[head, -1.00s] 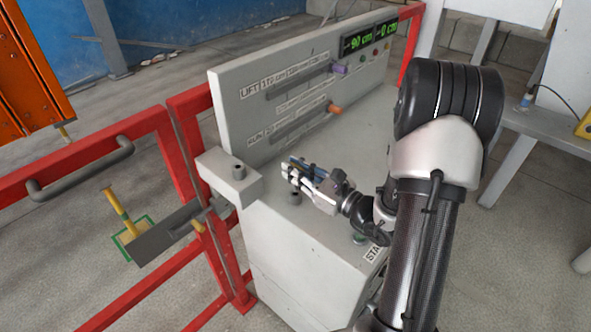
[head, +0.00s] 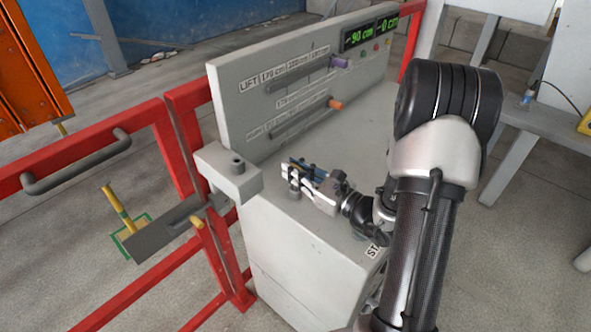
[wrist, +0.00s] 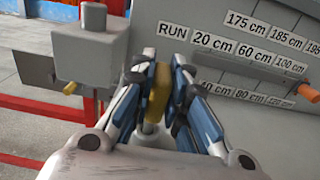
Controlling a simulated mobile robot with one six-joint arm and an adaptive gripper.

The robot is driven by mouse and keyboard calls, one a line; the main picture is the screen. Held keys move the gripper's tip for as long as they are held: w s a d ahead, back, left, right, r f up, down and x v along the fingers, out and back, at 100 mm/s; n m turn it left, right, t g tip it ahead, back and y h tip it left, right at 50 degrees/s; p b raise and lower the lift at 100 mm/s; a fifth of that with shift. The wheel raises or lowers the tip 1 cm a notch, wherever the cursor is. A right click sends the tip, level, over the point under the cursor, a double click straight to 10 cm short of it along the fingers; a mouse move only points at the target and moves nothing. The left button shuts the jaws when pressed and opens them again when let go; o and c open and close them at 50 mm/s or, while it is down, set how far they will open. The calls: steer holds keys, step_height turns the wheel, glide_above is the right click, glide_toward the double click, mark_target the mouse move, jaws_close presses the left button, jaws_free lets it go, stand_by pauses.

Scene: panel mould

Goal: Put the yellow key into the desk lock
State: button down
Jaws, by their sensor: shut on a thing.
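My gripper (head: 293,175) is low over the near end of the grey desk top, in front of the upright panel. In the wrist view my gripper (wrist: 160,88) is shut on the yellow key (wrist: 159,93), which stands between the blue-grey fingers. In the head view the fingers hide most of the key. A small dark round fitting (head: 295,195), which may be the desk lock, shows just under the fingertips. A pale round part (wrist: 152,132) shows below the key in the wrist view. I cannot tell whether the key touches the lock.
The upright panel (head: 240,115) with slider slots and labels stands behind my gripper. A grey box (head: 222,178) with a dark cylinder on top sits to the left, by the red gate rail (head: 90,148).

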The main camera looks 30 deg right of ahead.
steer(key=shift+f+b, duration=0.8)
steer(key=shift+f, duration=0.3)
steer(key=c, duration=1.5)
jaws_free()
steer(key=shift+r, duration=0.1)
steer(key=v, duration=1.2)
